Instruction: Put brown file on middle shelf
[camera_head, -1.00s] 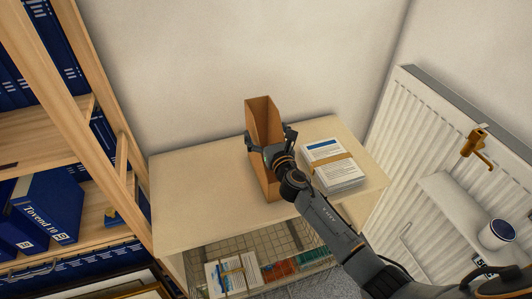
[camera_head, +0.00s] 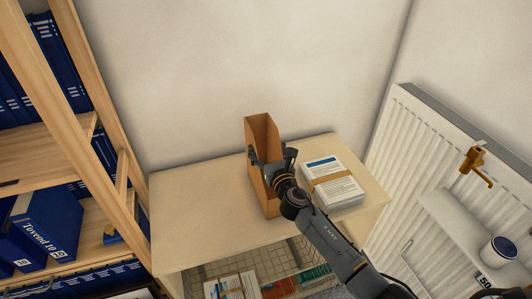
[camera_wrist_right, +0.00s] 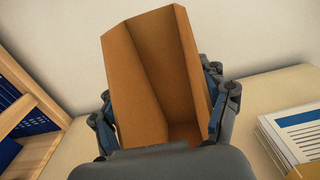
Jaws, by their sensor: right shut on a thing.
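The brown file (camera_head: 262,145) is an open-topped upright holder on the pale wooden cabinet top, near its back edge. It also fills the middle of the right wrist view (camera_wrist_right: 150,80). My right gripper (camera_head: 272,160) has its fingers on either side of the file and is shut on it. The fingers also show at both sides of the file in the right wrist view. I cannot tell if the file's base touches the cabinet top. A wooden shelf unit (camera_head: 70,110) stands at the left; its middle shelf board (camera_head: 45,150) shows bare wood. My left gripper is not in view.
A strapped paper stack (camera_head: 332,182) lies right of the file on the cabinet top (camera_head: 195,215). Blue binders (camera_head: 48,228) fill part of the shelf unit below the bare board. A white radiator (camera_head: 420,165) and a small ledge with a mug (camera_head: 499,250) are at the right.

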